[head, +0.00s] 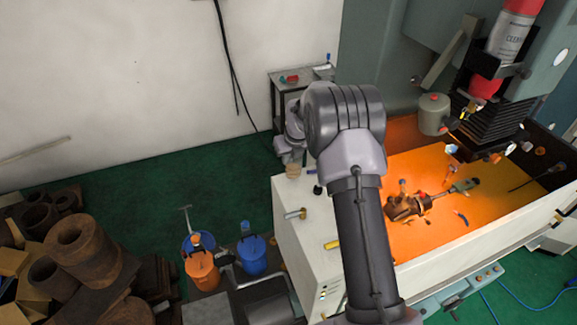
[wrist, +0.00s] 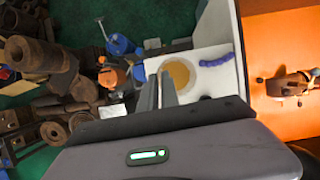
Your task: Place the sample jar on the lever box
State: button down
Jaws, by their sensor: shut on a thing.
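The sample jar appears as a small tan round thing (head: 293,170) just below my gripper (head: 291,156) in the head view. In the wrist view its round tan top (wrist: 180,72) shows just past the fingertips of my gripper (wrist: 162,82). My gripper is shut on the jar, though the fingers' contact is partly hidden. The white box with knobbed levers on its side, which looks like the lever box (head: 300,240), is below and right of the jar in the head view. Its white top (wrist: 232,85) lies behind the jar in the wrist view. I cannot tell the gap between jar and top.
A purple-blue curved thing (wrist: 216,60) lies on the white top. An orange-lit machine bed (head: 440,235) with a rusty part (head: 405,206) is to the right. Orange (head: 201,268) and blue (head: 251,254) containers stand at lower left, beside rusty pipe pieces (head: 85,250).

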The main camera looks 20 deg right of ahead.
jog(key=shift+f+p, duration=0.45)
jog(key=shift+f, duration=1.5)
jog(key=shift+f, duration=0.1)
jog(key=c, duration=1.6)
grip_release()
